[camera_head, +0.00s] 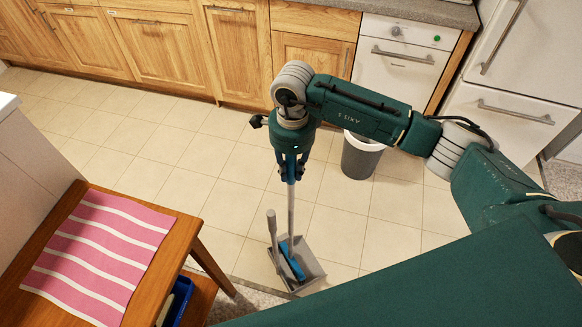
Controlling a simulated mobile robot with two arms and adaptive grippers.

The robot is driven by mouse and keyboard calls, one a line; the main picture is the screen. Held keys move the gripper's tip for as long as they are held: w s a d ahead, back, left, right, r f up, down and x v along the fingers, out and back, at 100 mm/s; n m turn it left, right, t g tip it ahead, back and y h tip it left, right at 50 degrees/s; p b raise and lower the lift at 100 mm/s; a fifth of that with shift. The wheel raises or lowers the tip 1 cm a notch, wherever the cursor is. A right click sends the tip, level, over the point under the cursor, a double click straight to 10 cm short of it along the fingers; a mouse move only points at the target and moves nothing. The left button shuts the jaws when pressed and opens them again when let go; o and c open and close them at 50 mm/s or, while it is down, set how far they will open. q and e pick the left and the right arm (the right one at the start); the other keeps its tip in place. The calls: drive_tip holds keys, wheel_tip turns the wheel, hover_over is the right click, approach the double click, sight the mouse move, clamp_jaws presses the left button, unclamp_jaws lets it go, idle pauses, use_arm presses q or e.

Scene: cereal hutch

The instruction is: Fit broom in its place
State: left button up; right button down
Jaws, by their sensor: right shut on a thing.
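My right gripper (290,172) points down over the tiled floor, shut on the upper part of the broom's thin grey handle (291,210). The broom hangs about upright below it. Its blue head (291,260) shows at the grey dustpan (309,267), within the pan's outline. I cannot tell whether the head touches the pan or the floor. My left gripper is not in view.
A wooden table (182,238) with a pink striped cloth (100,250) stands at the left, a blue bin (178,300) under it. A grey waste bin (360,157) stands right of the gripper. Wooden cabinets (160,50) and white appliances line the back. The floor (150,140) between is clear.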

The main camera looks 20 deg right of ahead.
sight(291, 185)
drive_tip(key=shift+d, duration=0.15)
idle(0.4)
drive_tip(key=shift+b, duration=0.4)
drive_tip(key=shift+f+b, duration=2.15)
drive_tip(key=shift+f, duration=0.4)
drive_tip(key=shift+f+b, duration=1)
drive_tip(key=shift+b, duration=0.45)
